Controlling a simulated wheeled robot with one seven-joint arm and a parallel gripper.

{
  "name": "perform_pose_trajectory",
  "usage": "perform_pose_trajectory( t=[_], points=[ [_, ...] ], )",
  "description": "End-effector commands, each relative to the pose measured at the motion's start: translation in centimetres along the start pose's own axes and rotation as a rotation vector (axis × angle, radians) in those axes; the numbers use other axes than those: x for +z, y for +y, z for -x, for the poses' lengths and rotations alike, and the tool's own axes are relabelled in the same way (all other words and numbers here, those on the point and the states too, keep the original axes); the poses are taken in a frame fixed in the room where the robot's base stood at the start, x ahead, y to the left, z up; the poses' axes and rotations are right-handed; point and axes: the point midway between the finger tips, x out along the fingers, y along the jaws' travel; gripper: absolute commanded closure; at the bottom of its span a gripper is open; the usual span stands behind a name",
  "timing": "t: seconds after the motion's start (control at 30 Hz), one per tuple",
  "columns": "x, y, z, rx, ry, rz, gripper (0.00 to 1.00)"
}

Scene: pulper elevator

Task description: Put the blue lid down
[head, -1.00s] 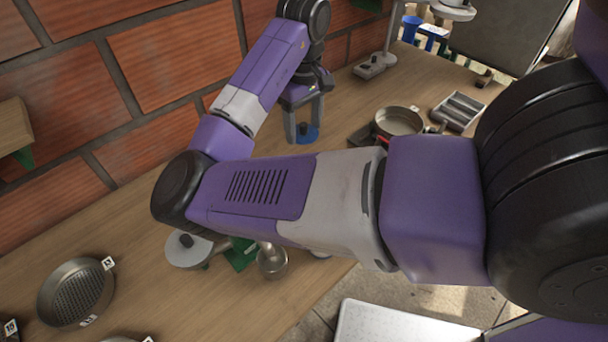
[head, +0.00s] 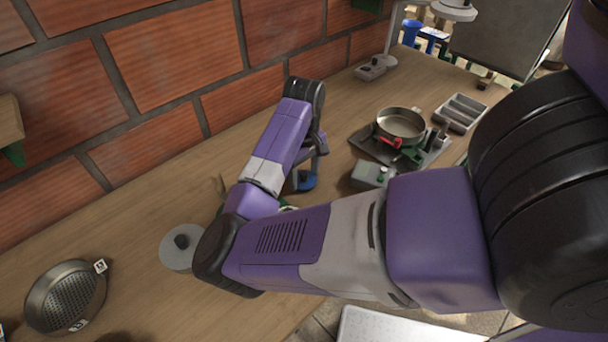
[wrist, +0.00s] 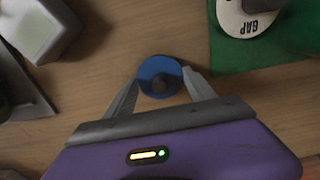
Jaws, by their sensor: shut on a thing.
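The blue lid (wrist: 158,73) is a small round blue disc with a dark knob at its middle. In the wrist view it sits between the two fingers of my gripper (wrist: 160,88), which is shut on it. In the head view the blue lid (head: 305,180) shows low by the wooden worktop (head: 140,225), below my gripper (head: 308,165), partly hidden by my arm. Whether the lid touches the worktop I cannot tell.
A green mat (wrist: 265,45) with a pale disc marked "GAP" (wrist: 248,15) lies at upper right in the wrist view. A steel pan (head: 401,125), a grey box (head: 371,175) and a divided tray (head: 460,110) stand right of my gripper. A perforated sieve pan (head: 66,297) lies at lower left.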

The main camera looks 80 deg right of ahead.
Motion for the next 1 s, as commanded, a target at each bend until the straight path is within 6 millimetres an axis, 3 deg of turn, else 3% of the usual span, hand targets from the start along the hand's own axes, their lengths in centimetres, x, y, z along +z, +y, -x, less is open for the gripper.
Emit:
perform_pose_trajectory(
  t=[0.43,0.47,0.53,0.87,1.0],
  points=[
    [0.0,0.0,-0.7,0.001,-0.001,0.000,0.74],
    [0.0,0.0,-0.7,0.001,0.000,0.000,0.31],
    [0.0,0.0,-0.7,0.001,0.000,0.000,0.17],
    [0.0,0.0,-0.6,0.000,0.001,0.000,0.15],
    [0.0,0.1,0.3,0.001,0.001,-0.001,0.15]
  ],
)
